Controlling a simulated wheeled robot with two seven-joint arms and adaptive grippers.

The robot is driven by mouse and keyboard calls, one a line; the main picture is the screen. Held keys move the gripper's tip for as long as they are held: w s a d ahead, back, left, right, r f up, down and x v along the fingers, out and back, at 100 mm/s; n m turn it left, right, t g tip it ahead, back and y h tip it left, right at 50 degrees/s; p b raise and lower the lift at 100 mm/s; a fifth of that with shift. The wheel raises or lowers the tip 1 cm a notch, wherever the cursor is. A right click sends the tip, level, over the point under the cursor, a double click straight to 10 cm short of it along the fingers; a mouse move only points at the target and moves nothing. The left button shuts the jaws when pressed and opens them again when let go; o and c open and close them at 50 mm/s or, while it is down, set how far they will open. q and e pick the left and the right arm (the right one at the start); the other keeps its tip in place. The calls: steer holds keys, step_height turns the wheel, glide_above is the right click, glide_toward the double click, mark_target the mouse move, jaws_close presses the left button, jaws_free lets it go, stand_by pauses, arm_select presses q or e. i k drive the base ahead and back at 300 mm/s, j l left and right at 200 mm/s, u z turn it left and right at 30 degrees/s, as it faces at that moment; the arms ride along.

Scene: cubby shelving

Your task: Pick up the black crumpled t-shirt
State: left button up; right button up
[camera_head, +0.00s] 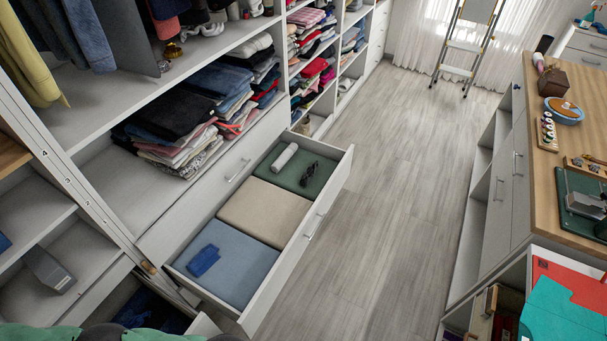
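A small black crumpled item (309,173) lies on a dark green folded cloth (282,168) in the far section of the open white drawer (325,190). It is too small to tell for certain that it is a t-shirt. A dark folded stack (172,108) also lies on the shelf above, but it looks flat. Neither of my grippers shows in the head view.
The drawer also holds a white roll (284,156), beige cloth (265,208), blue cloth (228,262) and a crumpled blue item (203,260). The grey floor (375,200) is clear up to the wooden-topped cabinet (545,170). A stepladder (462,45) stands at the back.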

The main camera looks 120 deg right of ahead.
mark_target(306, 177)
steer(key=z, duration=3.95)
steer(key=i+l+u, duration=0.1)
steer(key=u, duration=0.4)
steer(key=i+l+u, duration=0.15)
steer(key=u, duration=0.3)
steer(key=l+u, duration=0.2)
steer(key=u, duration=0.3)
steer(key=i+l+u, duration=0.1)
steer(key=l+u, duration=0.15)
steer(key=u, duration=0.2)
steer(key=l+u, duration=0.15)
steer(key=l, duration=0.45)
steer(key=l+u, duration=0.15)
steer(key=l, duration=0.4)
steer(key=l+u, duration=0.1)
steer(key=l, duration=0.5)
steer(key=k+l+u, duration=0.15)
steer(key=l, duration=0.4)
steer(key=l+u, duration=0.15)
steer(key=l, duration=0.65)
steer(key=k+l, duration=0.15)
steer(key=l, duration=0.1)
